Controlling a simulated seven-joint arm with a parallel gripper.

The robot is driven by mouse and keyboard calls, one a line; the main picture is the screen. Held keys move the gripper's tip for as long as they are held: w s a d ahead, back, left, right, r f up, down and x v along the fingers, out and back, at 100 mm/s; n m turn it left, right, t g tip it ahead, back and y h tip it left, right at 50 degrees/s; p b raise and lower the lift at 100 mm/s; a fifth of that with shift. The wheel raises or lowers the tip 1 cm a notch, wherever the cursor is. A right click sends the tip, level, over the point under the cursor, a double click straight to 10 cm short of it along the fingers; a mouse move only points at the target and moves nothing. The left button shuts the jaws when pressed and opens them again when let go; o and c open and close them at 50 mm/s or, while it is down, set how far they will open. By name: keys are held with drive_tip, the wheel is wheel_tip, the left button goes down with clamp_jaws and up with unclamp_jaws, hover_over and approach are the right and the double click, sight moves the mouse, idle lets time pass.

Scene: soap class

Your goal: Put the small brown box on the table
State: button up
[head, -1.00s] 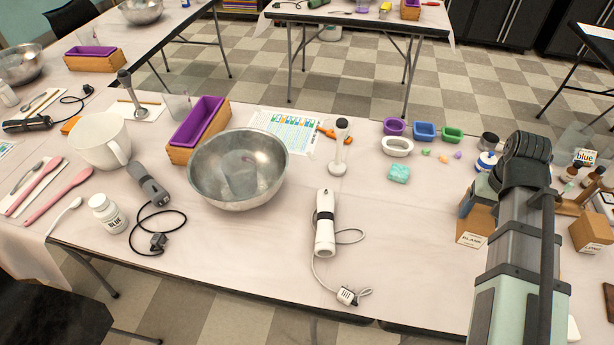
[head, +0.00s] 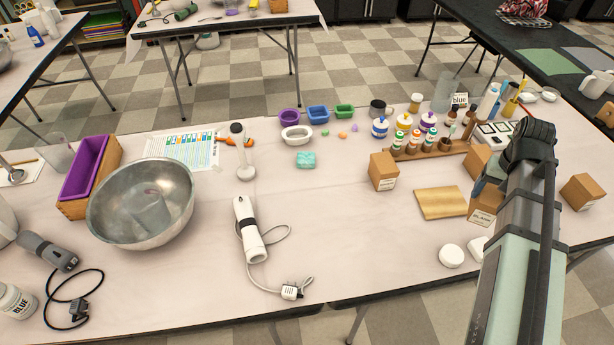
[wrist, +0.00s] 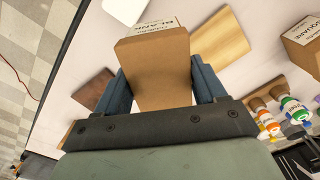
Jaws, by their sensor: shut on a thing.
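My gripper (wrist: 160,72) is shut on a small brown box (wrist: 153,84), with one blue finger on each side of it. The box has a white label on its upper edge that reads "BLANK" in the wrist view. In the head view the held box (head: 483,214) shows just left of my arm, which hides part of it and most of the gripper. The box appears to be over the right part of the white table (head: 360,255); I cannot tell how far above the surface it is.
A light wooden board (head: 441,203) lies left of the held box. Other brown boxes stand left (head: 384,172) and right (head: 582,192). White round soap (head: 451,255) lies in front. A bottle rack (head: 430,150) stands behind. The table's middle has free room.

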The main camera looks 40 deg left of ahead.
drive_tip(key=w+d+m, duration=0.2)
drive_tip(key=d, duration=0.5)
drive_tip(key=w+a+r+n, duration=0.1)
drive_tip(key=w+a, duration=0.3)
drive_tip(key=a, duration=0.3)
drive_tip(key=w+a+r+n, duration=0.15)
drive_tip(key=w+a, duration=0.25)
drive_tip(key=a, duration=0.4)
drive_tip(key=a+r+n, duration=0.1)
drive_tip(key=a+r, duration=0.1)
drive_tip(key=a, duration=2.4)
drive_tip(key=s+a+n, duration=0.1)
drive_tip(key=s+a, duration=0.5)
drive_tip(key=a, duration=0.6)
drive_tip(key=s+a+n, duration=0.2)
drive_tip(key=s+a, duration=0.4)
drive_tip(key=a, duration=0.7)
drive_tip(key=s+a+f+n, duration=0.2)
drive_tip(key=s+a+n, duration=0.1)
drive_tip(key=s+a, duration=2.05)
drive_tip(key=shift+d+f, duration=0.15)
drive_tip(key=shift+f, duration=1.4)
drive_tip(key=shift+d+f, duration=0.2)
drive_tip(key=shift+f, duration=1.35)
drive_tip(key=shift+d+f, duration=0.15)
drive_tip(key=shift+f, duration=1.4)
drive_tip(key=shift+f, duration=0.15)
